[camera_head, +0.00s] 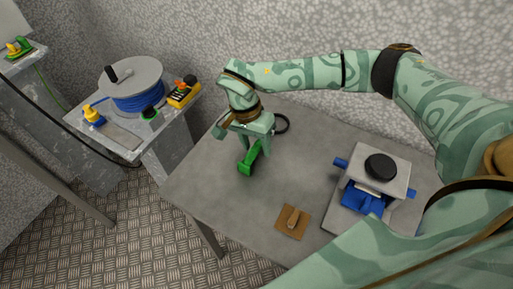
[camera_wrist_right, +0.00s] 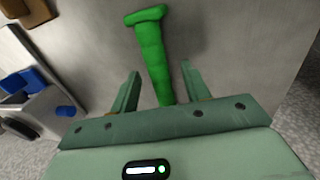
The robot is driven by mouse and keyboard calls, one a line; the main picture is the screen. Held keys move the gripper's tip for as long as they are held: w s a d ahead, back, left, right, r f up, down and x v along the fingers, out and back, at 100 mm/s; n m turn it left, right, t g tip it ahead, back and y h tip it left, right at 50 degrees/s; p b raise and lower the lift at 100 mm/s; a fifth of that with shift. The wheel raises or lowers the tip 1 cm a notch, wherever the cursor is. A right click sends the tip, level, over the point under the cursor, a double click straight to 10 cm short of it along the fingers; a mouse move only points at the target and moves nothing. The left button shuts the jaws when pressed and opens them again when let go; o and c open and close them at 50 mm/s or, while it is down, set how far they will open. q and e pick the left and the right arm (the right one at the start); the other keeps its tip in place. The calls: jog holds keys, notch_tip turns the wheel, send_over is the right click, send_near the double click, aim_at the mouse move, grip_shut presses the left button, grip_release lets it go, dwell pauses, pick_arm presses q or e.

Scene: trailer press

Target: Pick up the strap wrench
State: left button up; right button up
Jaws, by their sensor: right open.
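The strap wrench (camera_head: 249,160) lies on the grey table, with a green handle toward the front and a black loop (camera_head: 282,124) behind it. My right gripper (camera_head: 246,141) is above the wrench and hides its middle in the head view. In the right wrist view, the green handle (camera_wrist_right: 152,55) runs between the two open fingers of my right gripper (camera_wrist_right: 160,75), with its flared end beyond the fingertips. I cannot tell how far the fingers are above the tabletop. My left gripper is not in view.
On the grey table (camera_head: 215,190), a brown piece (camera_head: 293,221) lies at the front. A grey press with blue parts (camera_head: 365,203) stands at the right. A side bench at the left holds a blue cable reel (camera_head: 137,98) and a yellow-black device (camera_head: 184,92). The table's left part is clear.

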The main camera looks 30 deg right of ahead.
jog(key=shift+r, duration=0.1)
grip_shut()
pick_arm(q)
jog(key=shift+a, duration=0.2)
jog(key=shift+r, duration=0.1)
pick_arm(e)
jog(key=shift+r, duration=0.15)
jog(key=shift+r, duration=0.3)
notch_tip(320, 180, up, 3)
jog(key=shift+w+f+p, duration=0.1)
jog(key=shift+p, duration=0.75)
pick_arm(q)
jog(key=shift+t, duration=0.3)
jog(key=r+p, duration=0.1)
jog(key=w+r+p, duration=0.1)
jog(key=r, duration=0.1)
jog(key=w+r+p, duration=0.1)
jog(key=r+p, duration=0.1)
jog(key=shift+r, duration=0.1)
pick_arm(e)
jog(key=s+a+r, duration=0.3)
jog(key=s+r, duration=0.1)
jog(key=s, duration=0.2)
jog(key=s+a+r, duration=0.3)
jog(key=s+r, duration=0.2)
jog(key=s, duration=0.1)
jog(key=shift+s+a+r, duration=0.15)
jog(key=shift+s+a, duration=0.15)
jog(key=c, duration=1)
grip_release()
